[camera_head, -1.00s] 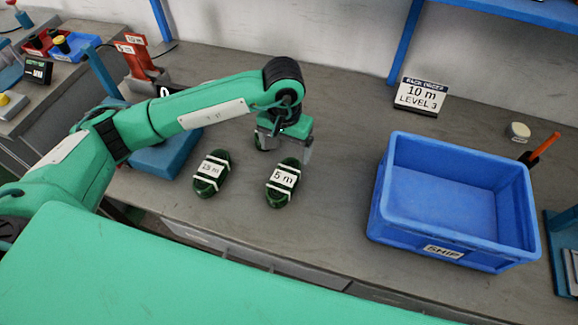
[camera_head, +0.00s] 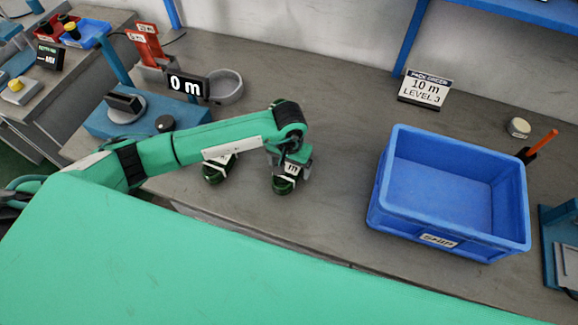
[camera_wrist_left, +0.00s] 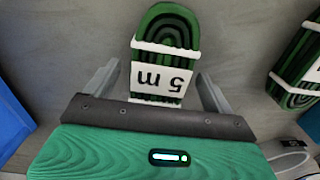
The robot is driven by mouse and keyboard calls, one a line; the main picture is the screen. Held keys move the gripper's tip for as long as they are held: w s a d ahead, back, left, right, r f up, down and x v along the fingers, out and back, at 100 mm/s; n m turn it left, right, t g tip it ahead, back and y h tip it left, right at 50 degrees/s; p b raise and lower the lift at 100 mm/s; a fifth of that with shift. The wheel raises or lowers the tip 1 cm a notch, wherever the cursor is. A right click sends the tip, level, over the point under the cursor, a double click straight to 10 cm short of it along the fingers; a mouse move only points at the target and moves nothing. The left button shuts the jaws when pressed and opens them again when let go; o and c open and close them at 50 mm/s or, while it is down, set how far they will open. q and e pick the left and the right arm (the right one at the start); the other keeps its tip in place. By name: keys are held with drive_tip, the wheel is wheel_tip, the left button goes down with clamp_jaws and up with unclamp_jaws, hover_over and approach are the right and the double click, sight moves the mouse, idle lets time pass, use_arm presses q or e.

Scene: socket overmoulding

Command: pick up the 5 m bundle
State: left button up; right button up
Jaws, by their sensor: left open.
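The 5 m bundle (camera_head: 285,184) is a dark green coil with white bands and a white label, lying on the grey bench. My left gripper (camera_head: 292,170) is over it in the head view and hides part of it. In the left wrist view the 5 m bundle (camera_wrist_left: 166,50) lies between the two open grey fingers of the left gripper (camera_wrist_left: 158,85), with a gap on each side. Its label reads "5 m" upside down there. My right gripper is not in view.
A second green bundle (camera_head: 215,172) lies just left, partly behind my left arm; it also shows in the wrist view (camera_wrist_left: 300,65). A blue SHIP bin (camera_head: 440,241) stands to the right, empty. Bench is clear between bundle and bin.

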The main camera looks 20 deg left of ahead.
use_arm(q)
drive_tip(key=shift+f, duration=0.45)
drive_tip(key=c, duration=1)
drive_tip(key=shift+c, duration=0.6)
drive_tip(key=shift+r, duration=0.1)
